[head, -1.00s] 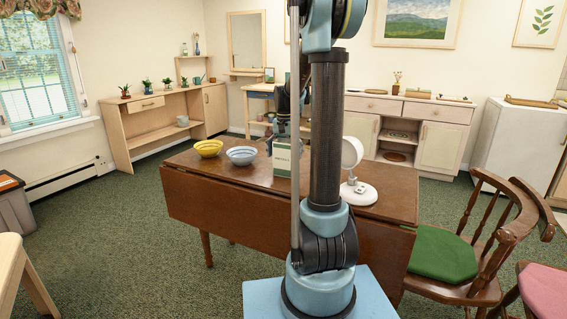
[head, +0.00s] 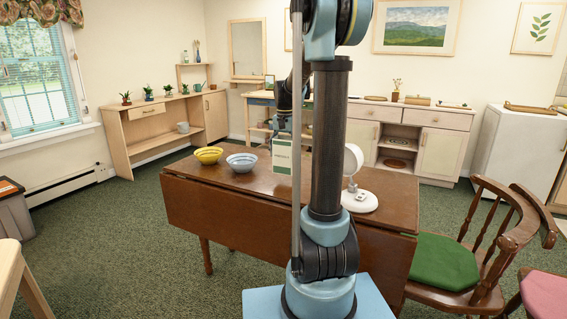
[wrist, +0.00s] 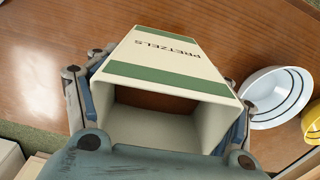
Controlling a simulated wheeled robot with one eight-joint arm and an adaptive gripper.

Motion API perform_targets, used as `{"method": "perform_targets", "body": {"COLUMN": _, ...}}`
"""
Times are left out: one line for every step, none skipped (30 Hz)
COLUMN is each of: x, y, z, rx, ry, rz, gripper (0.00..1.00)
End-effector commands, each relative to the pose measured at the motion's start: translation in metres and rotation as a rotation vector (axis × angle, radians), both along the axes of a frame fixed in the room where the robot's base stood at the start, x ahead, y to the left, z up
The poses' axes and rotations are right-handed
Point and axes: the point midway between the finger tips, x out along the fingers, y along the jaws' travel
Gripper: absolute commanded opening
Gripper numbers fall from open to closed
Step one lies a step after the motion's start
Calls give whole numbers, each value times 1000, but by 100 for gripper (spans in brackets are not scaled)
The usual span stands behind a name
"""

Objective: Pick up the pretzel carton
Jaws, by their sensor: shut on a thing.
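The pretzel carton (head: 283,155) is a cream box with green bands, upright over the brown drop-leaf table (head: 240,192). In the wrist view the carton (wrist: 160,57) shows its PRETZELS label and an open end facing the camera. My gripper (wrist: 158,112) is shut on the carton, one finger against each side. In the head view my gripper (head: 285,123) is at the carton's top, partly hidden behind my arm. The arm also hides the carton's right edge. I cannot tell for sure whether its base is clear of the tabletop.
A yellow bowl (head: 208,155) and a blue-white bowl (head: 241,162) stand left of the carton. A wooden chair with a green cushion (head: 444,264) is at the right. Open carpet lies left of the table.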

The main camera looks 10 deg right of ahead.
Motion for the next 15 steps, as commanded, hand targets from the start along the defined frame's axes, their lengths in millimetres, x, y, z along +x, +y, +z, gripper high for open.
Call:
{"method": "perform_targets", "body": {"x": 0, "y": 0, "z": 10, "rx": 0, "ry": 0, "rz": 0, "gripper": 48}}
{"method": "perform_targets", "body": {"x": 0, "y": 0, "z": 15, "rx": 0, "ry": 0, "rz": 0, "gripper": 48}}
{"method": "perform_targets", "body": {"x": 0, "y": 0, "z": 22, "rx": 0, "ry": 0, "rz": 0, "gripper": 47}}
{"method": "perform_targets", "body": {"x": 0, "y": 0, "z": 26, "rx": 0, "ry": 0, "rz": 0, "gripper": 47}}
{"method": "perform_targets", "body": {"x": 0, "y": 0, "z": 31, "rx": 0, "ry": 0, "rz": 0, "gripper": 47}}
{"method": "perform_targets", "body": {"x": 0, "y": 0, "z": 36, "rx": 0, "ry": 0, "rz": 0, "gripper": 47}}
{"method": "perform_targets", "body": {"x": 0, "y": 0, "z": 40, "rx": 0, "ry": 0, "rz": 0, "gripper": 47}}
{"method": "perform_targets", "body": {"x": 0, "y": 0, "z": 43, "rx": 0, "ry": 0, "rz": 0, "gripper": 47}}
{"method": "perform_targets", "body": {"x": 0, "y": 0, "z": 47, "rx": 0, "ry": 0, "rz": 0, "gripper": 47}}
{"method": "perform_targets", "body": {"x": 1, "y": -1, "z": 49, "rx": 0, "ry": 0, "rz": -1, "gripper": 47}}
{"method": "perform_targets", "body": {"x": 1, "y": -2, "z": 52, "rx": 0, "ry": 0, "rz": -3, "gripper": 47}}
{"method": "perform_targets", "body": {"x": 3, "y": -4, "z": 54, "rx": 0, "ry": 0, "rz": -6, "gripper": 47}}
{"method": "perform_targets", "body": {"x": 5, "y": -6, "z": 56, "rx": 0, "ry": 0, "rz": -9, "gripper": 47}}
{"method": "perform_targets", "body": {"x": 7, "y": -9, "z": 57, "rx": 0, "ry": 0, "rz": -14, "gripper": 47}}
{"method": "perform_targets", "body": {"x": 11, "y": -14, "z": 58, "rx": 0, "ry": 0, "rz": -22, "gripper": 47}}
